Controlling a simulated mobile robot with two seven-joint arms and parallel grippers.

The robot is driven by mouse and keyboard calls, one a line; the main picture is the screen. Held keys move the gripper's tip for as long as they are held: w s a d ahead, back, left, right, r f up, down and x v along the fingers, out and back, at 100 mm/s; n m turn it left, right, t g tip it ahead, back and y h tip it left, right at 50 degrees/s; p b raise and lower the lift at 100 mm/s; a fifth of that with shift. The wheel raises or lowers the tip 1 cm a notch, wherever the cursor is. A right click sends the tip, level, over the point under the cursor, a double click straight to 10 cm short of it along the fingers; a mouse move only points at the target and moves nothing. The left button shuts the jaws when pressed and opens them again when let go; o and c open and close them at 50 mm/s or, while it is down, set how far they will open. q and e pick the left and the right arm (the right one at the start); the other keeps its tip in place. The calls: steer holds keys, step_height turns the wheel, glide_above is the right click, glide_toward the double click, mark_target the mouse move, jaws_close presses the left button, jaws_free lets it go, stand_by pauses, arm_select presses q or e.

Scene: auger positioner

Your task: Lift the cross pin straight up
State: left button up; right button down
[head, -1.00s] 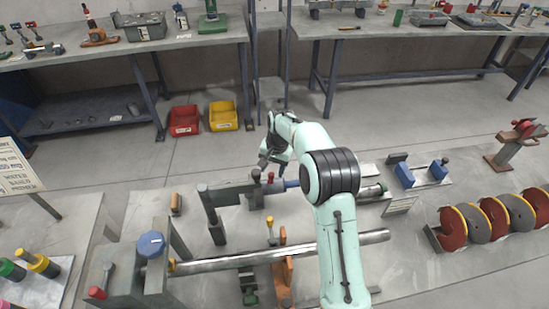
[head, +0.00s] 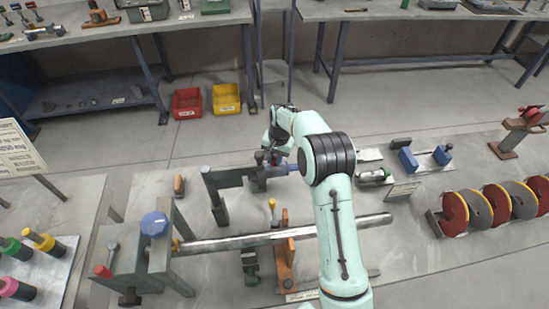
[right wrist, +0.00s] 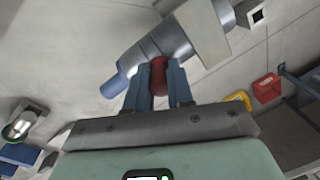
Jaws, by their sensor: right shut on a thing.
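The cross pin shows its red head in the right wrist view (right wrist: 160,70), between the two blue-grey fingers. My right gripper (right wrist: 160,88) is shut on this red head. In that view, a grey cylinder with a blue end (right wrist: 116,84) lies just behind the fingers. In the head view my right gripper (head: 272,157) is down at the dark grey fixture (head: 235,176) on the bench, beside a dark upright pin. The pin's shaft is hidden, so I cannot tell how deep it sits. My left gripper is out of view.
A long steel bar (head: 340,226) crosses the near bench, with an orange bracket (head: 284,265) and a blue-knobbed stand (head: 154,224). Red and grey discs (head: 480,215) stand at the right. Red (head: 186,103) and yellow (head: 226,98) bins lie on the floor behind.

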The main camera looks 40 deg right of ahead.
steer(key=shift+w+a, duration=0.1)
steer(key=shift+a, duration=0.05)
steer(key=shift+w+a+r+p, duration=0.1)
steer(key=shift+r+p, duration=0.45)
steer(key=shift+r, duration=0.95)
steer(key=shift+w+r+p, duration=0.1)
steer(key=shift+r+p, duration=0.45)
steer(key=shift+r, duration=0.95)
steer(key=shift+s+r, duration=0.1)
steer(key=shift+r, duration=0.65)
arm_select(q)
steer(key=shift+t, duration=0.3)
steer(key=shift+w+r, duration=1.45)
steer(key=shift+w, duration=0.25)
arm_select(e)
steer(key=shift+s+r, duration=0.1)
steer(key=shift+r, duration=0.45)
